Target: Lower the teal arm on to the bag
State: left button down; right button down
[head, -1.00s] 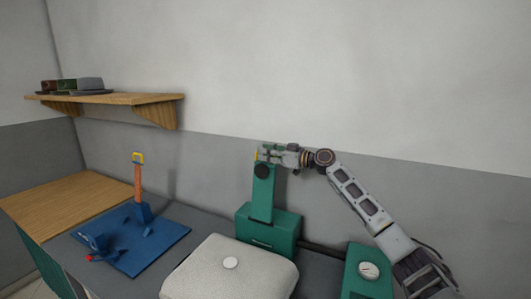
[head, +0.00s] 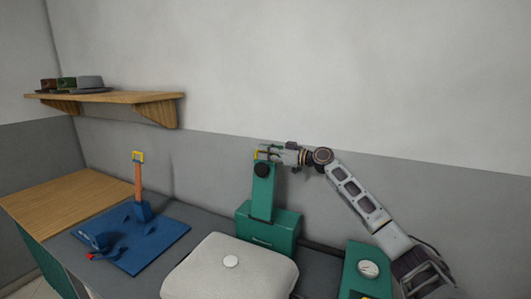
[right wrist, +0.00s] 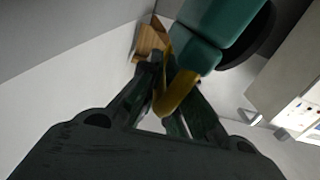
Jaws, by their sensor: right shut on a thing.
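The teal arm (head: 262,192) stands upright on its teal base (head: 268,232), with a black knob near its top and a yellow handle (head: 256,154). My right gripper (head: 263,153) reaches in from the right and is shut on the yellow handle. In the right wrist view, the yellow handle (right wrist: 180,92) lies between my fingers (right wrist: 168,100), with the teal arm (right wrist: 213,35) above it. A pale, rounded, cushion-like thing (head: 215,268) with a white round button lies in front of the base; I cannot tell if it is the bag. My left gripper is not in view.
A blue board (head: 168,243) with blue parts and an upright orange lever (head: 138,182) lies to the left. A teal box with a gauge (head: 368,269) stands right of the base. A wooden shelf (head: 120,98) holds hats. The wall stands close behind.

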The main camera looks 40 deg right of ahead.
aim_at(261, 162)
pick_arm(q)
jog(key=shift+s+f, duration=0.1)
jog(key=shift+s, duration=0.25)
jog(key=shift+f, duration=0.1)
pick_arm(e)
jog(key=shift+s+a, duration=0.1)
